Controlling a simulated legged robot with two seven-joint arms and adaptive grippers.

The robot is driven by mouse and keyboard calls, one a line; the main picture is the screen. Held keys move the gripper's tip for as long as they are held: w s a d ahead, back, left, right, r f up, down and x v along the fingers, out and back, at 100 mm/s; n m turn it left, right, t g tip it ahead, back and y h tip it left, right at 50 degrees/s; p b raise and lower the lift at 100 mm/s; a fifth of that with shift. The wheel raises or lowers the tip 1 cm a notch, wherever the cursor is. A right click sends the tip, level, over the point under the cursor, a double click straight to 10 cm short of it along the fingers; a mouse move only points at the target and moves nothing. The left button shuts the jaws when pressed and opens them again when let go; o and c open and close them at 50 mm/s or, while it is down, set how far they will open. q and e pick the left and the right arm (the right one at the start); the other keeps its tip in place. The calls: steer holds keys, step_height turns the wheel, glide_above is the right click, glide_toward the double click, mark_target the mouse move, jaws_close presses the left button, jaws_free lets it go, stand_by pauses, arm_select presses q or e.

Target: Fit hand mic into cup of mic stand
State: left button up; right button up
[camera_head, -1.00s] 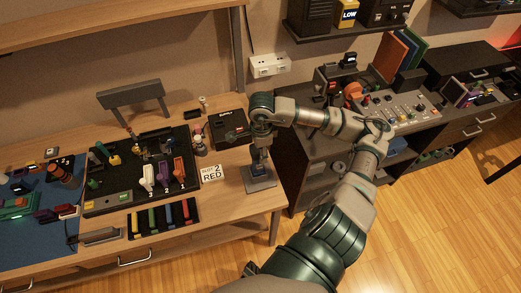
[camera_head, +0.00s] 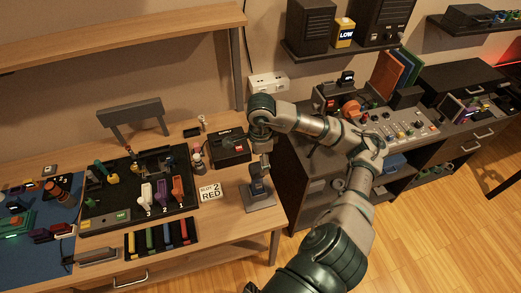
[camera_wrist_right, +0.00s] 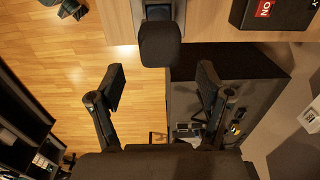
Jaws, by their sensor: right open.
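The mic stand (camera_head: 260,196) has a grey square base and stands at the front right corner of the wooden table. The dark hand mic (camera_head: 257,181) is upright on it; I cannot tell how deep it sits in the cup, which is hidden. In the right wrist view, the mic's rounded black top (camera_wrist_right: 160,45) shows over the stand. My right gripper (camera_wrist_right: 162,88) is open, with nothing between its fingers. The mic is just beyond the fingertips, apart from both fingers. My left gripper is not in view.
A "slot 2 red" card (camera_head: 210,191) and a black box (camera_head: 229,147) are near the stand. A black tray (camera_head: 100,225) with several coloured items is further left. A dark cabinet (camera_head: 300,195) with a control panel (camera_head: 405,128) stands to the right, across a gap.

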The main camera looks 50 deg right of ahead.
steer(key=shift+r, duration=2.8)
